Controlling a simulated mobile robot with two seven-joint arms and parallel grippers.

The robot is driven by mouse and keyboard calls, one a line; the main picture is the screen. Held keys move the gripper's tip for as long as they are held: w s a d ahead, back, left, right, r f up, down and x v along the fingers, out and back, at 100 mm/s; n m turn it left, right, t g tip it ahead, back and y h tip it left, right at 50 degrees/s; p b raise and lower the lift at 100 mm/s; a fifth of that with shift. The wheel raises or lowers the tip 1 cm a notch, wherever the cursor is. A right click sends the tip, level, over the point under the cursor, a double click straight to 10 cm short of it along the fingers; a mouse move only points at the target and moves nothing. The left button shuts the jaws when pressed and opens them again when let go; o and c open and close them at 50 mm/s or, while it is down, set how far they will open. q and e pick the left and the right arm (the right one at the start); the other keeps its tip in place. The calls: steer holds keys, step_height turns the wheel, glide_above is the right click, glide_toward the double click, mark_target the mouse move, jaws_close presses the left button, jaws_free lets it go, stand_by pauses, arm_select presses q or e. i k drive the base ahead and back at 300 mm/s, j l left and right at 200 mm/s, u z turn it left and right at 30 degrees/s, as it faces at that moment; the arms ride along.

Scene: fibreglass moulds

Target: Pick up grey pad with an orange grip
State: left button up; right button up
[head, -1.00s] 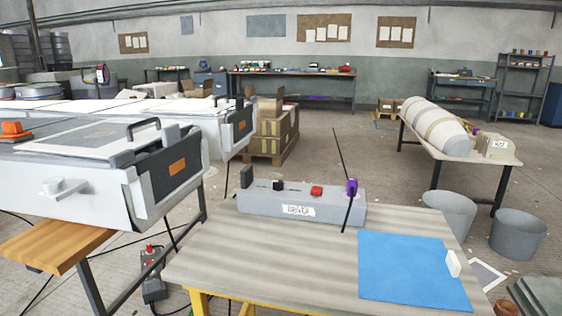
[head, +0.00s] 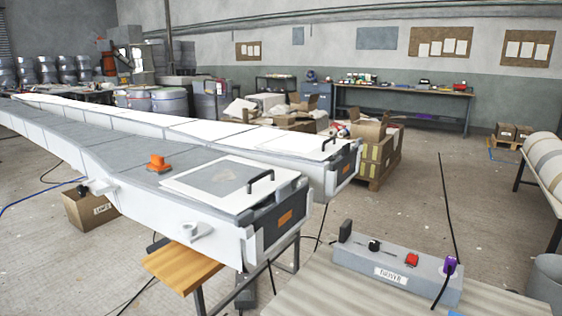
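An orange grip (head: 158,161) stands on the grey top of the long white mould in the middle left of the head view. The grey pad under it is hard to tell from the grey mould surface around it. It sits just left of a white sheet with a grey patch (head: 222,180) near the mould's near end. Neither of my grippers shows in the view.
The long mould (head: 150,205) has a black handle and a dark end block. A wooden board (head: 183,264) juts out below it. A grey power box (head: 395,268) sits on the table at lower right. A cardboard box (head: 90,212) is on the floor at left.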

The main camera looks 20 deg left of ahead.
mark_target(157, 166)
steer(key=u, duration=1.4)
